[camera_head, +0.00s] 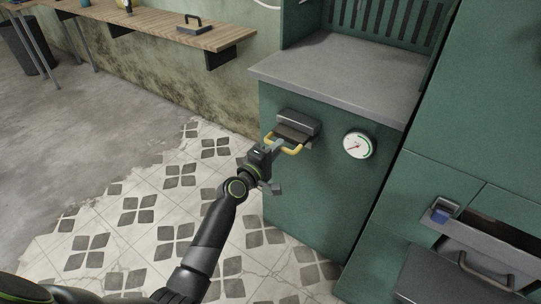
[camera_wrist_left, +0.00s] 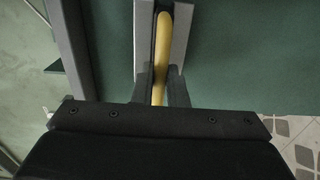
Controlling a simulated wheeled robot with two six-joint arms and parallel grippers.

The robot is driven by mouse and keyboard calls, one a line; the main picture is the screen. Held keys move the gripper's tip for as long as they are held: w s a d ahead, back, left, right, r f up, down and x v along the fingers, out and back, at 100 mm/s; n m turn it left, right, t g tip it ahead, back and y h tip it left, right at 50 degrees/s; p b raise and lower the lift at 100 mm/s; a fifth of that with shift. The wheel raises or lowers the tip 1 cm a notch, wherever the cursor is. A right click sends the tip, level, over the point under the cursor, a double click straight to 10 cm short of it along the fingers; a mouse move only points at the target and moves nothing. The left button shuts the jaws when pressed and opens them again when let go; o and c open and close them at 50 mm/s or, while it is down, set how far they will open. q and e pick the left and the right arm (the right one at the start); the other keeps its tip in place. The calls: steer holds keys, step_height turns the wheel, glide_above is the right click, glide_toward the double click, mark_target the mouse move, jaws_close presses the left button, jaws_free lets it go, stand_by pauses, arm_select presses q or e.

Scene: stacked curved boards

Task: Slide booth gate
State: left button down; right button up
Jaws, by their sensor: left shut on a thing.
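The gate is a grey slotted piece (camera_head: 297,124) on the front of the green booth cabinet (camera_head: 325,190), with a yellow handle (camera_head: 291,150) sticking out from it. My left gripper (camera_head: 277,147) reaches the handle from the left and is shut on it. In the left wrist view the yellow handle (camera_wrist_left: 161,60) runs up the middle, between the two dark fingers of my left gripper (camera_wrist_left: 160,88). The grey gate piece lies behind it. The gripper hides part of the handle. My right gripper is not in view.
A round white gauge (camera_head: 359,145) sits right of the gate. A grey countertop (camera_head: 340,68) juts out above it. At the lower right is an opening with a blue-capped latch (camera_head: 440,214) and a metal handle (camera_head: 485,270). The tiled floor (camera_head: 130,215) at left is clear.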

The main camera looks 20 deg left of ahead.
arm_select(q)
steer(key=shift+b+x, duration=0.4)
steer(key=shift+x, duration=0.95)
steer(key=c, duration=1.4)
jaws_free()
steer(key=shift+c, duration=0.2)
steer(key=p+v, duration=0.1)
steer(key=v, duration=0.6)
steer(key=shift+p, duration=0.35)
